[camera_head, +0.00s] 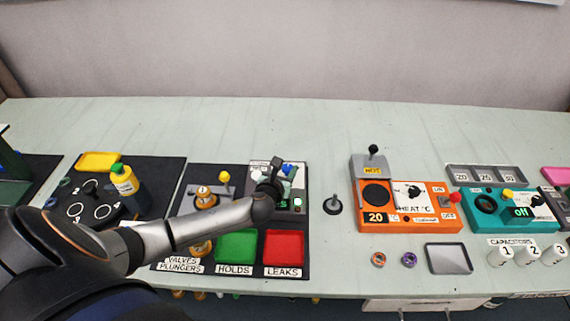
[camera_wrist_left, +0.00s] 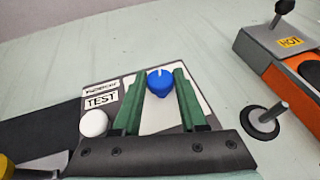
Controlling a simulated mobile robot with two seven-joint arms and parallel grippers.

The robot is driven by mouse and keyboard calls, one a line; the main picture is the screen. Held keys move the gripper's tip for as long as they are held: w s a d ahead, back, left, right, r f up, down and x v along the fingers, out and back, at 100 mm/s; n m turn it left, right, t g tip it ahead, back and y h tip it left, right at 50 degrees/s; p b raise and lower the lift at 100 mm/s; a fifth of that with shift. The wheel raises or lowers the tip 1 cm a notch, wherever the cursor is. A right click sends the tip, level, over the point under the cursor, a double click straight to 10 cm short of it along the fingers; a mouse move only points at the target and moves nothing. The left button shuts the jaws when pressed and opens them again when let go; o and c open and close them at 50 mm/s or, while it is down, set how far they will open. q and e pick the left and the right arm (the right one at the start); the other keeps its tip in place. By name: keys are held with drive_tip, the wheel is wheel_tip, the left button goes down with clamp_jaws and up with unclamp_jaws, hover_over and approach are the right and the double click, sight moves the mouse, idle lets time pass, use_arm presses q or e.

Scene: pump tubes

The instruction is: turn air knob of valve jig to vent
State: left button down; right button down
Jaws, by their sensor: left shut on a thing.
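The valve jig (camera_head: 262,167) is a grey box with a TEST label near the middle of the table. It also shows in the left wrist view (camera_wrist_left: 124,84). A blue knob (camera_wrist_left: 160,82) with a white pointer line sits on its top, between the green fingers of my left gripper (camera_wrist_left: 156,88). In the head view the left gripper (camera_head: 284,172) is over the jig and hides much of its top. The gripper is shut on the blue knob. A white round knob (camera_wrist_left: 93,123) is to the left of the fingers. My right gripper is not in view.
Green (camera_head: 237,246) and red (camera_head: 284,248) trays lie in front of the jig. A dark peg stand (camera_head: 333,204) and the orange heater (camera_head: 407,205) are to the right. The table behind is clear.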

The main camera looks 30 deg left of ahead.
use_arm(q)
drive_tip(key=shift+d+r+n+g+y+p, duration=0.2)
drive_tip(key=shift+n+g+y+p, duration=0.25)
drive_tip(key=shift+n+y, duration=0.55)
drive_tip(key=shift+w+d+f+n+g+y, duration=0.15)
drive_tip(key=shift+n+g+y, duration=0.4)
drive_tip(key=shift+n+y, duration=0.4)
drive_tip(key=n+g+y, duration=0.2)
drive_tip(key=shift+w+d+f+n+y, duration=0.1)
drive_tip(key=shift+n+y, duration=0.15)
drive_tip(key=shift+n, duration=0.1)
drive_tip(key=n+g+y+b, duration=0.2)
drive_tip(key=n+g, duration=0.1)
drive_tip(key=shift+w+f, duration=0.1)
drive_tip(key=shift+w, duration=0.05)
drive_tip(key=shift+w+n+g+y+b, duration=0.1)
drive_tip(key=shift+n+g+y+b, duration=0.4)
drive_tip(key=shift+n+g+b, duration=0.9)
drive_tip(key=shift+c, duration=2.3)
unclamp_jaws()
